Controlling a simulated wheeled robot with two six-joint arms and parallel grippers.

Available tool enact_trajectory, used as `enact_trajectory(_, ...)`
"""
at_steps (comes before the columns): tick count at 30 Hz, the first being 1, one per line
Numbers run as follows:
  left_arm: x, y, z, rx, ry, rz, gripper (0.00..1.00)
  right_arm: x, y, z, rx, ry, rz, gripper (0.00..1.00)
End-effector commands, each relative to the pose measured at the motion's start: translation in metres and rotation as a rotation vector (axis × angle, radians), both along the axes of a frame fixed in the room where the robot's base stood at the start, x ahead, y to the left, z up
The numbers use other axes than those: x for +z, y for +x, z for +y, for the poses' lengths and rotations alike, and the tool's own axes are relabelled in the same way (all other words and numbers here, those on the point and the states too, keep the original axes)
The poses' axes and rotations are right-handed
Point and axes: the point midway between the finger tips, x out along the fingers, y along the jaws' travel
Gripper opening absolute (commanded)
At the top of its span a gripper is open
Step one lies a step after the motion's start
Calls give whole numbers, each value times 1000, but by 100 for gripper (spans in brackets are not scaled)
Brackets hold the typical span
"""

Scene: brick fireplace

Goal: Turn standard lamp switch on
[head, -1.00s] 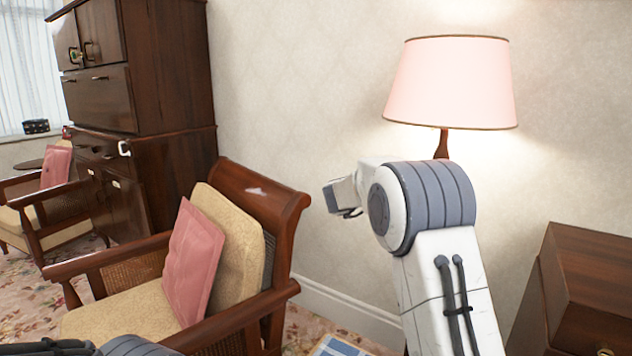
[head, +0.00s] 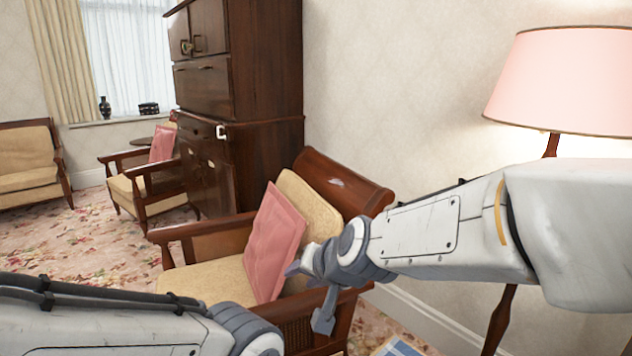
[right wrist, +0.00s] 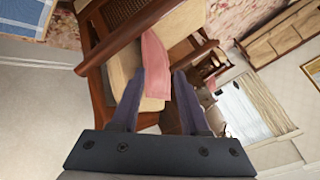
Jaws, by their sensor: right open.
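The standard lamp has a pink shade (head: 565,82) at the right of the head view, with pale light on the wall around it. Its dark wooden pole (head: 500,318) shows below my right arm; the middle of the pole is hidden behind that arm. I cannot make out a switch. My right gripper (head: 308,295) is open and empty, in front of the armchair and well left of the lamp. In the right wrist view its two fingers (right wrist: 157,85) are apart, with the chair beyond them. My left arm shows at the bottom left; its gripper is out of view.
A wooden armchair (head: 205,279) with a pink cushion (head: 274,240) stands close beyond my right gripper. A tall dark cabinet (head: 262,80) stands behind it against the wall. Open carpet (head: 85,255) lies to the left, with another chair (head: 150,185) by the window.

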Motion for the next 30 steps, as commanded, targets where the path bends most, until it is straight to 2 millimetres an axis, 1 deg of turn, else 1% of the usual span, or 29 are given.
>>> enact_trajectory(1,0,0,0,0,0,0,0,-13,-34,7,108,-61,50,45)
enact_trajectory(2,0,0,0,0,0,0,0,-21,-54,8,168,-101,81,45)
enact_trajectory(3,0,0,0,0,0,0,0,-32,-79,8,248,-154,121,45)
enact_trajectory(4,0,0,0,0,0,0,0,-39,-97,6,304,-193,150,45)
enact_trajectory(5,0,0,0,0,0,0,0,-46,-114,4,356,-231,177,45)
enact_trajectory(6,0,0,0,0,0,0,0,-55,-135,-1,423,-280,212,45)
enact_trajectory(9,0,0,0,0,0,0,0,-71,-182,-19,568,-394,289,45)
enact_trajectory(11,0,0,0,0,0,0,0,-79,-206,-32,644,-458,332,45)
enact_trajectory(12,0,0,0,0,0,0,0,-84,-221,-41,694,-503,359,45)
enact_trajectory(16,0,0,0,0,0,0,0,-96,-265,-75,839,-642,447,45)
enact_trajectory(17,18,0,0,0,1,1,0,-77,-261,-72,827,-632,440,45)
enact_trajectory(18,29,0,0,0,1,1,0,-66,-259,-71,823,-629,439,45)
enact_trajectory(23,65,0,0,0,-1,-1,0,-30,-259,-71,819,-626,439,45)
enact_trajectory(26,92,0,0,0,0,0,0,-3,-258,-71,818,-624,439,45)
enact_trajectory(30,137,0,0,0,0,0,0,43,-258,-70,817,-624,438,45)
